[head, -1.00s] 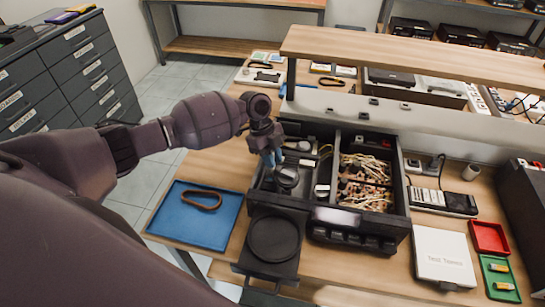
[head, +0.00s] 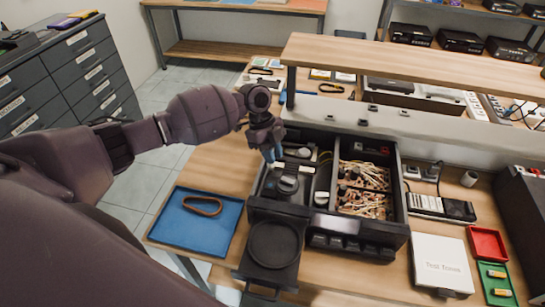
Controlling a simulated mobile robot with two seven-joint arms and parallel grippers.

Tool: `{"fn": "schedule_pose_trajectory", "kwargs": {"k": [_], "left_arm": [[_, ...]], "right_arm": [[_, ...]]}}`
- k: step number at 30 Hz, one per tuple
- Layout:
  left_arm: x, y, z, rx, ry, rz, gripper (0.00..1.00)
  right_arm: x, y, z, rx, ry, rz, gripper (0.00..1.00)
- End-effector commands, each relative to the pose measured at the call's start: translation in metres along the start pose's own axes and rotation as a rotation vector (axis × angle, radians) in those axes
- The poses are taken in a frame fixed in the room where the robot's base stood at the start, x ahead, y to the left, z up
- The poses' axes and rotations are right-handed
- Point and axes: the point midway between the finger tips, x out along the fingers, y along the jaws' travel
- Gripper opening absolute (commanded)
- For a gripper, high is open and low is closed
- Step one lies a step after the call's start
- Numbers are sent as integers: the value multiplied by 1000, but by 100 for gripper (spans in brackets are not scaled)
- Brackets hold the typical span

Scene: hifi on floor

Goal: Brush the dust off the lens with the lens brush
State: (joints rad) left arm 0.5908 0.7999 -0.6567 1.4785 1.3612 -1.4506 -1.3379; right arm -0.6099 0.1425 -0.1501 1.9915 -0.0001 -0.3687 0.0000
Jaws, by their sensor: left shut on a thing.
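The open black disc player (head: 326,222) stands on the bench, its disc tray (head: 273,245) slid out at the front. Inside its left bay is a round grey and black part (head: 287,185); the lens itself is too small to make out, and so is any dust. My left gripper (head: 269,150) is over the back left of this bay, pointing down. It is shut on a small thin thing with a light blue part, which looks like the lens brush (head: 271,157); its tip is hard to see. My right gripper is not in view.
A blue tray (head: 230,220) with a brown band (head: 202,206) lies left of the player. A white Test Tones case (head: 442,262), red tray (head: 487,243) and green tray (head: 496,284) are at the right. A raised wooden shelf (head: 420,72) spans the back.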

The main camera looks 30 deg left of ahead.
Motion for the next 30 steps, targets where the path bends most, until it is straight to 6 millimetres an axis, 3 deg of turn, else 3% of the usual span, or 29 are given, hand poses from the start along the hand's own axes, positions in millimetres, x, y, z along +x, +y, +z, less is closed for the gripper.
{"fn": "schedule_pose_trajectory", "kwargs": {"k": [30], "left_arm": [[-61,0,-25,1,-1,-1,0]], "right_arm": [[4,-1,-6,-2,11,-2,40]]}}
